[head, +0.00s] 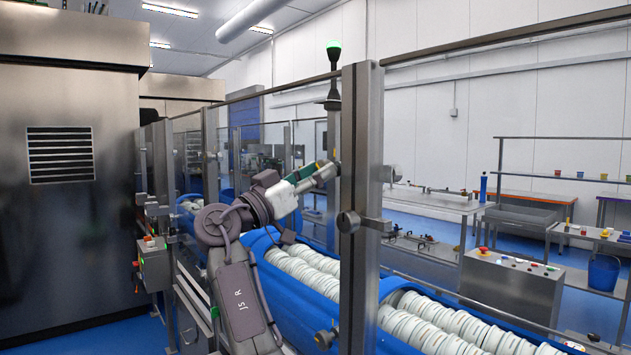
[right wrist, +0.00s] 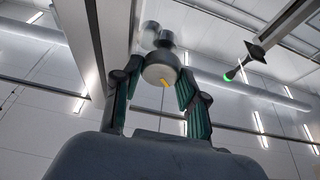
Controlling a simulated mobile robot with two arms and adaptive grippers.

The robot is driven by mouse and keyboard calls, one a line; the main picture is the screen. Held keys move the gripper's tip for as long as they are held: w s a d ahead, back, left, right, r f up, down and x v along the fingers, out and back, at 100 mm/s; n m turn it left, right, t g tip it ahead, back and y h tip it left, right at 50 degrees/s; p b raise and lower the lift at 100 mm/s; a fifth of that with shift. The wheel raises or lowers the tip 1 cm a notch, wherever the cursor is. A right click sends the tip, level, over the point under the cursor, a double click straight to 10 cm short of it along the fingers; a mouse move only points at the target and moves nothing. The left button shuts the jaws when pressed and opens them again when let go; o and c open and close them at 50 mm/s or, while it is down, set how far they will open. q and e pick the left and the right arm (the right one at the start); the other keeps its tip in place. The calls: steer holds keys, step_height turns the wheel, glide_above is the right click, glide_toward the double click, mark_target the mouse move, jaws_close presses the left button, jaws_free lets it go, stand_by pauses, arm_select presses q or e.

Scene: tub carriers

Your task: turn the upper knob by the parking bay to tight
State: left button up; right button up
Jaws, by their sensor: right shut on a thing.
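The upper knob (right wrist: 158,68) is a round grey knob with an orange mark on its face. It sits between the fingers of my right gripper (right wrist: 160,76) in the right wrist view. In the head view my right gripper (head: 328,171) reaches the steel post (head: 361,120) at the upper knob's height, shut on the knob and mostly covering it. The lower knob (head: 348,222) is dark and round, lower on the same post, and free. My left gripper is not in view.
Glass guard panels (head: 435,120) adjoin the post. Blue troughs (head: 300,300) hold rows of white tubs (head: 310,262) below my arm. A control box (head: 512,285) with a red button stands at right. A beacon lit green (head: 333,50) rises above the post.

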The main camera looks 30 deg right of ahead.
arm_select(q)
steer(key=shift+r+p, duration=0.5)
steer(key=shift+p, duration=0.35)
arm_select(e)
steer(key=shift+w+r+m+g+y, duration=0.1)
steer(key=shift+m+g+y, duration=0.15)
steer(key=shift+m+g, duration=1.3)
steer(key=shift+m+g+y, duration=0.3)
steer(key=shift+m+g, duration=0.15)
steer(key=shift+m, duration=2.2)
steer(key=shift+w+r+m+g+y, duration=0.1)
steer(key=shift+m+g+y, duration=0.15)
steer(key=shift+m+g, duration=1.3)
steer(key=shift+f+m+t, duration=0.1)
steer(key=shift+m+t, duration=0.45)
steer(key=shift+m, duration=0.1)
steer(key=o, duration=1.1)
steer(key=shift+o, duration=0.2)
steer(key=v, duration=1.2)
